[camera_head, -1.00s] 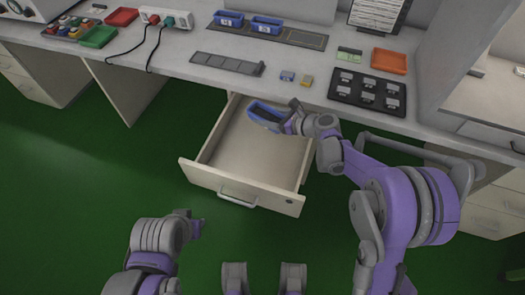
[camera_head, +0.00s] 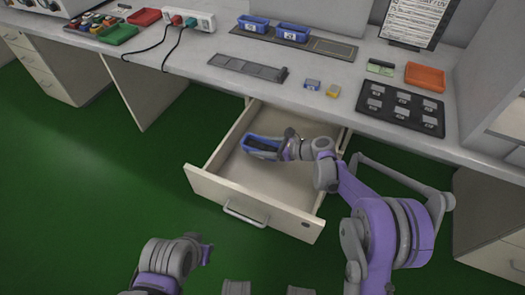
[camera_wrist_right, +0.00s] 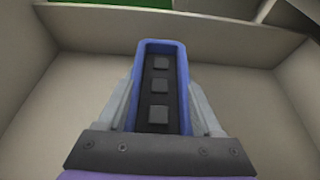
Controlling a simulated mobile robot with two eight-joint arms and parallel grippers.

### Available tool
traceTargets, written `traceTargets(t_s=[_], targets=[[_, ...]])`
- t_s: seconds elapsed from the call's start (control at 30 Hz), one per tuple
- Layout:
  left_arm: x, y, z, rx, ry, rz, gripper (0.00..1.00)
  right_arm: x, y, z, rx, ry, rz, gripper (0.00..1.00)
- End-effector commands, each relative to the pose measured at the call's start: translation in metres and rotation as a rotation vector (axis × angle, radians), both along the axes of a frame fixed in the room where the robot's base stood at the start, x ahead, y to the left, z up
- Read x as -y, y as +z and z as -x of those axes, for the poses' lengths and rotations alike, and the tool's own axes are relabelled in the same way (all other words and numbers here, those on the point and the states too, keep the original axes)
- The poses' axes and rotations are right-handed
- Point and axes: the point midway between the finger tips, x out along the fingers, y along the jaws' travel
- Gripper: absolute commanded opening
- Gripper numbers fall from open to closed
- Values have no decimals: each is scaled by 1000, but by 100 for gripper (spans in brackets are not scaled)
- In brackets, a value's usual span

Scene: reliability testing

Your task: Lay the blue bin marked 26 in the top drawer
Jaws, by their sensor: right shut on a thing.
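The blue bin (camera_head: 262,146) is in the open top drawer's space, at the left of my right gripper (camera_head: 283,149). My right gripper is shut on the bin. In the right wrist view the bin (camera_wrist_right: 184,72) sits between the two fingers, with a dark inside holding three grey square pieces. Its number is not visible. The open top drawer (camera_head: 252,203) juts out from under the worktop. Whether the bin touches the drawer floor I cannot tell. My left gripper (camera_head: 207,250) is at the lower left, over the green floor, and its jaw state is unclear.
On the worktop (camera_head: 205,48) two other blue bins (camera_head: 274,28) stand on a dark strip. A black tray of several grey pieces (camera_head: 401,108), an orange tray (camera_head: 425,76) and small blue and yellow blocks (camera_head: 322,88) lie nearby. The drawer's front right part is bare.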

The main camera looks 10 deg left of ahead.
Motion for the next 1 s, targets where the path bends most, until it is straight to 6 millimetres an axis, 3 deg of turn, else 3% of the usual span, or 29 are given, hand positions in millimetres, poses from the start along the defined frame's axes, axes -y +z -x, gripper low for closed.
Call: traceTargets(t_s=[0.13,0.47,0.5,0.63,1.0], targets=[[0,-6,-1,0,0,0,25,0,-20,0,0,0,0,0],[0,-7,-1,0,0,0,25,0,-23,0,0,-1,0,0],[0,-6,-1,0,0,0,25,0,-23,0,0,-1,0,72],[0,-6,-1,0,0,0,25,0,-23,0,0,-1,0,96],[0,-4,-1,0,0,0,25,3,-18,0,0,-2,0,97]])
